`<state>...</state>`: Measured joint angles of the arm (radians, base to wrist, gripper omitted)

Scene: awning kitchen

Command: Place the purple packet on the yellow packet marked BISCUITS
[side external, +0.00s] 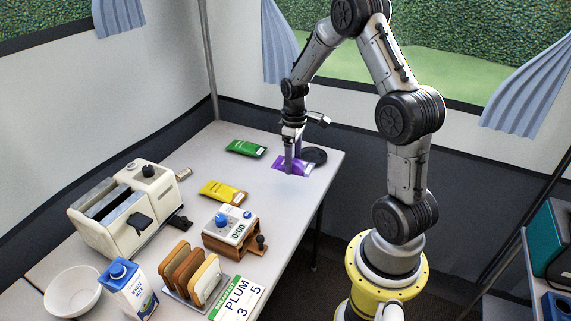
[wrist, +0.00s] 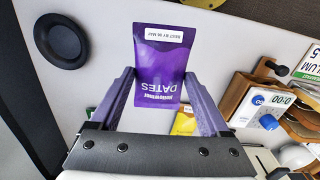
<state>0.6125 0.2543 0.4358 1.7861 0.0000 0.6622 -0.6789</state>
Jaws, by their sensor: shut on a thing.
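The purple packet (side external: 283,167), marked DATES, is between the fingers of my gripper (side external: 292,163) near the far right corner of the table. In the wrist view the purple packet (wrist: 160,62) fills the space between both fingers of my gripper (wrist: 160,76), which is shut on it. I cannot tell whether it touches the table. The yellow packet (side external: 223,192) lies flat on the table, left of and nearer the camera than my gripper.
A green packet (side external: 246,148) lies left of my gripper. A black round object (side external: 314,156) is close by on the right. A timer on a wooden stand (side external: 230,228), a toaster (side external: 128,205), a toast rack (side external: 192,277) and a milk carton (side external: 128,287) stand nearer the camera.

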